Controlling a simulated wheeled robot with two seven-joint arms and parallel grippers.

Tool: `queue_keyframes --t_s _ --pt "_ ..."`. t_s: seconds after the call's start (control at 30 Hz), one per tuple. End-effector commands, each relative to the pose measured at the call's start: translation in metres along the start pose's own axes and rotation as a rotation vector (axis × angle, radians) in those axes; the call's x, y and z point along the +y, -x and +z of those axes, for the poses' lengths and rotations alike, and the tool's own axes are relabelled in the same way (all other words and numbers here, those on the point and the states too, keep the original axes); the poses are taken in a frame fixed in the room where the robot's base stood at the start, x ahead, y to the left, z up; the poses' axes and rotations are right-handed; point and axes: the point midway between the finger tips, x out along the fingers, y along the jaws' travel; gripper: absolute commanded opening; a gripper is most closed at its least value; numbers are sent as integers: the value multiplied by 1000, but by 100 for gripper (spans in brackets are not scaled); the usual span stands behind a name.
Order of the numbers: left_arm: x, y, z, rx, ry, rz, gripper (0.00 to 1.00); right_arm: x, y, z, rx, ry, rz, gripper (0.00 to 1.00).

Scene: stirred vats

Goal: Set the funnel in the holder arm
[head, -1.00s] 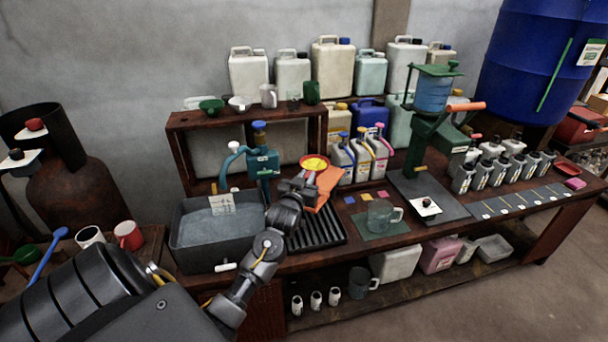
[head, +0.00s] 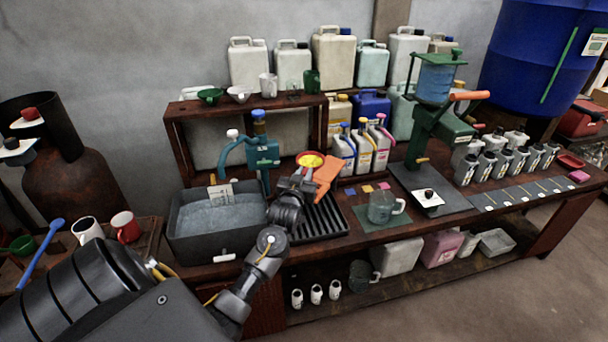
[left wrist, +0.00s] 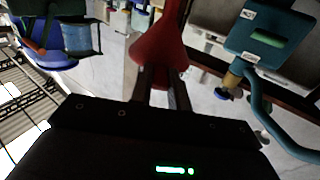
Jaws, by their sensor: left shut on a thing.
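A red funnel with a yellow inside (head: 310,160) is held by my left gripper (head: 300,181), above the back of the black ribbed tray. In the left wrist view the funnel (left wrist: 158,52) is between the two dark fingers of my left gripper (left wrist: 163,80), which are shut on it. An orange piece (head: 326,173) shows just right of the funnel; I cannot tell if it is a cloth or a part of something. I cannot make out the holder arm for certain. My right gripper is not in view.
A teal pump (head: 263,154) with a curved spout stands left of the funnel, behind a grey water tub (head: 180,240). Bottles (head: 363,158) stand to the right. A glass mug (head: 381,208) and a green press (head: 436,120) stand further right.

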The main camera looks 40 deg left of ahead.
Motion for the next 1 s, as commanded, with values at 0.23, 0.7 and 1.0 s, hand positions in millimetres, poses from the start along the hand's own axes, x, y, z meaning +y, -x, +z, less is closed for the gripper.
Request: queue_keyframes --t_s 0.23,0.7,1.0 --pt "0 0 22 0 0 0 0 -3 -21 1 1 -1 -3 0" --pt "0 0 56 0 0 0 0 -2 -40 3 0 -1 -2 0" --pt "0 0 76 0 0 0 0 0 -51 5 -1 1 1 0"
